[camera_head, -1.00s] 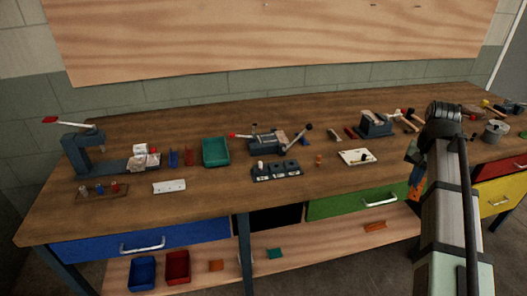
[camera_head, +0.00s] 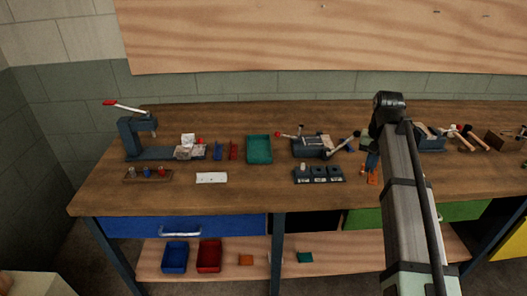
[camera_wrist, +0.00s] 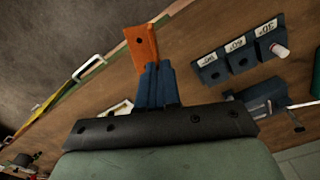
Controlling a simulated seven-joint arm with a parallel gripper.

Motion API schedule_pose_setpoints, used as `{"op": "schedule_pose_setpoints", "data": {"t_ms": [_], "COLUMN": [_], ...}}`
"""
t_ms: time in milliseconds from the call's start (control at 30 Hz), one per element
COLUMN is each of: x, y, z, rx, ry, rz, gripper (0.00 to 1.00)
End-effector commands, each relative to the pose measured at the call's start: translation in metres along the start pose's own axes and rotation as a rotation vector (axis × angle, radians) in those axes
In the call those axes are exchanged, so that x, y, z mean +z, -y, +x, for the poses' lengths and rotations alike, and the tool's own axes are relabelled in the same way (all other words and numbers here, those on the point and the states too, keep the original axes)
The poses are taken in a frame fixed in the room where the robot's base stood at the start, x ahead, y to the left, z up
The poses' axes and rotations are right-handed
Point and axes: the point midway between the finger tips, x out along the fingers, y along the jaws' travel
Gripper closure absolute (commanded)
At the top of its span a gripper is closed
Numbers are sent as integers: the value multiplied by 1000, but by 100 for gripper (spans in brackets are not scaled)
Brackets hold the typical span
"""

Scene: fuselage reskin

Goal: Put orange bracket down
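The orange bracket (camera_wrist: 143,47) is between the blue fingers of my gripper (camera_wrist: 153,70) in the wrist view. The fingers are close together on its lower end, and the rest of the bracket sticks out past the tips. In the head view the bracket (camera_head: 373,177) hangs low at my gripper (camera_head: 371,163), in front of the bench top. It appears right of the dark three-slot block (camera_head: 319,174). I cannot tell its height above the wood.
The workbench (camera_head: 245,200) holds a teal tray (camera_head: 259,149), a vise (camera_head: 312,146), a lever press (camera_head: 134,138) and a white plate (camera_head: 211,178). Blue (camera_head: 175,257) and red (camera_head: 209,255) bins stand on the lower shelf. Bare wood lies between the white plate and the block.

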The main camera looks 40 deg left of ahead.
Motion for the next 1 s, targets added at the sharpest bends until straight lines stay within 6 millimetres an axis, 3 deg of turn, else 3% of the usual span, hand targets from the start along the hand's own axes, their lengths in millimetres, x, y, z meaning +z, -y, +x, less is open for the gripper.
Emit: {"op": "schedule_pose_setpoints", "data": {"t_ms": [33,267,533,700,1000], "x": [-8,-27,-50,-60,-77], "y": [22,112,225,273,329], "z": [0,2,5,6,6], "rx": [0,0,0,0,0], "ry": [1,1,1,1,0], "rz": [-47,-294,-733,-1016,-1482], "gripper": [100,100,100,100,100]}}
